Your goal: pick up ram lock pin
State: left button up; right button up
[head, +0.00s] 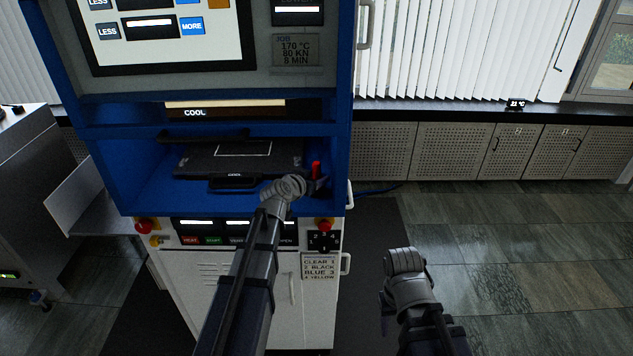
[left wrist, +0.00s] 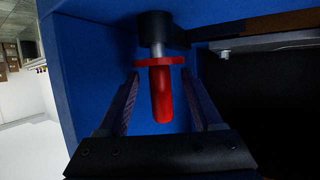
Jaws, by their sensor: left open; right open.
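The ram lock pin is a red handle with a red collar and a grey shaft (left wrist: 161,90). In the left wrist view its shaft goes into a dark holder (left wrist: 160,28). In the head view the pin (head: 316,170) stands at the right side of the press's blue opening. My left gripper (left wrist: 160,108) is open, with one finger on either side of the red handle and gaps visible between. In the head view my left gripper (head: 318,184) is at the pin, its fingers partly hidden by the wrist. My right gripper (head: 386,300) hangs low, right of the press, away from the pin.
The blue press frame (head: 343,100) closes in the opening on the sides. A dark plate with a handle (head: 238,160) lies inside, left of the pin. The floor to the right (head: 500,240) is clear.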

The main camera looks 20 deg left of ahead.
pick_arm(q)
jog(key=shift+w+d+f, duration=0.1)
jog(key=shift+w+f, duration=0.2)
jog(key=shift+w, duration=0.35)
jog(key=shift+s, duration=0.1)
jog(key=shift+c, duration=0.3)
jog(key=shift+s, duration=0.1)
grip_shut()
